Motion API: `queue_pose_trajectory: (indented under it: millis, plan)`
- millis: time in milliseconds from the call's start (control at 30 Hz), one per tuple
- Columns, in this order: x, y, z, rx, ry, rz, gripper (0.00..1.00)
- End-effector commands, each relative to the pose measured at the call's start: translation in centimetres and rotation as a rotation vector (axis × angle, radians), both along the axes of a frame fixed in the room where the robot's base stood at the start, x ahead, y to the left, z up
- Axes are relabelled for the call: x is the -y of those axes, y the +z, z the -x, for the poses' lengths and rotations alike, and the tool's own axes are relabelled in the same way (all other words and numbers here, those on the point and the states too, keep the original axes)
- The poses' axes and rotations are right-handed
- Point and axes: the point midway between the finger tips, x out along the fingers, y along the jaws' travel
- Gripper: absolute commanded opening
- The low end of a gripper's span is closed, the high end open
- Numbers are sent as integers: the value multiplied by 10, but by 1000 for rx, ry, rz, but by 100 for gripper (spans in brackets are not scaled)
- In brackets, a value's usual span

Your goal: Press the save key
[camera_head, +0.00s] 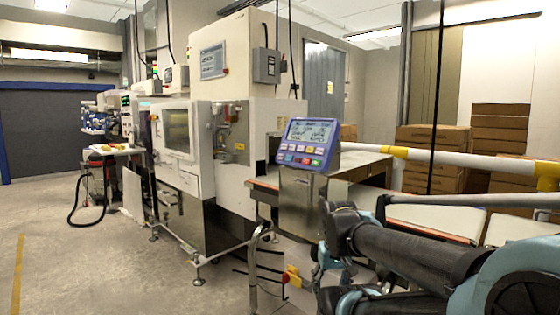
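A blue control panel (309,144) stands tilted on a steel box at the near end of the belt, right of the picture's middle. It has a lit grey display (312,131) on top and rows of small coloured keys (299,154) below, among them a red and a green one. The key labels are too small to read, so I cannot tell which is the save key. My dark and teal arm fills the lower right, in front of and below the panel. My gripper cannot be made out in this view.
A yellow and white rail (450,161) runs along the belt on the right. Stacked cardboard boxes (497,128) stand behind it. A large cream machine (237,80) is left of the panel. A red and yellow switch (291,276) sits low in front. The floor at left is open.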

Motion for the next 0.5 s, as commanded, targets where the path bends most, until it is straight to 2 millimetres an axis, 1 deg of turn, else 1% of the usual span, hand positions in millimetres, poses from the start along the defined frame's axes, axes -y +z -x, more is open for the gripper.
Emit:
queue_pose_trajectory:
  millis: [33,200,500]
  plan:
    - [0,0,0,0,0,0,38]
    - [0,0,0,0,0,0,0]
    - [0,0,0,0,0,0,0]
